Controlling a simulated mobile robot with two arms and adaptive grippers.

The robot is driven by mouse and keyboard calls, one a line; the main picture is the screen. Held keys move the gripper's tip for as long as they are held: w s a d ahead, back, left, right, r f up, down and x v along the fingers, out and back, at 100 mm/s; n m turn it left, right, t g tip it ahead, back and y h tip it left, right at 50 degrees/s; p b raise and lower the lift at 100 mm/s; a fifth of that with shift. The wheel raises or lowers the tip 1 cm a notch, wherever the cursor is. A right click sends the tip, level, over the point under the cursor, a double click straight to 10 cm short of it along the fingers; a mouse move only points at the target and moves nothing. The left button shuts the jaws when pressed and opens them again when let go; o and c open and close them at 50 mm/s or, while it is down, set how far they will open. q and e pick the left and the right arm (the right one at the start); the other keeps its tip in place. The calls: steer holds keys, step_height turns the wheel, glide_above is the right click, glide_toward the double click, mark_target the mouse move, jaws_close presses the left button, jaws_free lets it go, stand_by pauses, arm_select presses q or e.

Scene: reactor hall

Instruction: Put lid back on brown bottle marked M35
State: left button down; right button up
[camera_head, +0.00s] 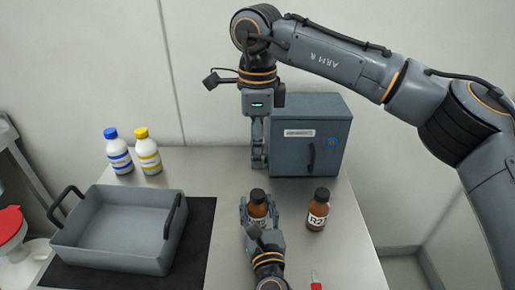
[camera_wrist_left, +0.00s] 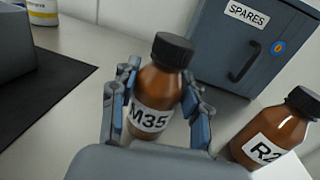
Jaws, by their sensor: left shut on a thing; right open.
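The brown bottle marked M35 (camera_wrist_left: 152,98) stands upright between the fingers of my left gripper (camera_head: 258,207). A black lid (camera_wrist_left: 172,50) sits on its top; how firmly it is seated I cannot tell. In the head view the bottle (camera_head: 257,211) and its lid (camera_head: 257,194) show from above, with the label partly hidden. My left gripper is shut on the bottle's body. My right gripper (camera_head: 259,160) points down, open and empty, behind the bottle and in front of the grey cabinet.
Another brown bottle (camera_head: 318,211), marked R2 with a black lid, stands close on the right. The grey SPARES cabinet (camera_head: 310,150) stands behind. A grey tray (camera_head: 110,262) lies on a black mat (camera_head: 196,250) at left. Blue-capped (camera_head: 118,155) and yellow-capped (camera_head: 147,155) white bottles stand behind it.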

arm_select(q)
steer(key=c, duration=0.6)
jaws_free()
steer(key=shift+s, duration=0.1)
steer(key=s, duration=0.4)
steer(key=s+d, duration=0.1)
steer(key=s, duration=0.6)
steer(key=shift+s+d, duration=0.35)
steer(key=shift+d, duration=0.05)
steer(key=shift+s+f, duration=0.1)
